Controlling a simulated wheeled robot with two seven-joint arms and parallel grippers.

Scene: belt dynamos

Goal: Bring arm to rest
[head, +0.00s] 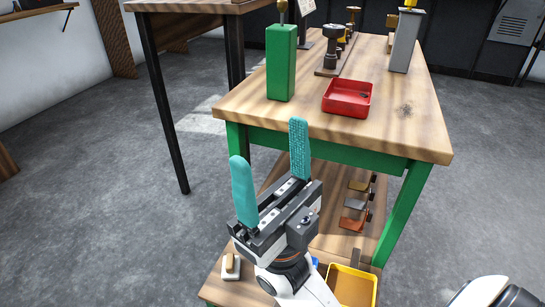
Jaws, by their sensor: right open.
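My right gripper (268,142) is in the middle of the head view, its two teal fingers pointing up and spread wide apart. It is open, with nothing between the fingers. It shows in front of the near end of the wooden workbench (425,135). Its fingers and body cover part of the bench's green frame and lower shelf. I cannot tell the exact gap between gripper and bench. My left gripper is not in view.
On the bench stand a green block (281,62), a red tray (347,97), a grey post (404,42) and a dark fixture (331,55). A yellow bin (352,288) is low in front. A second table (185,5) stands at left.

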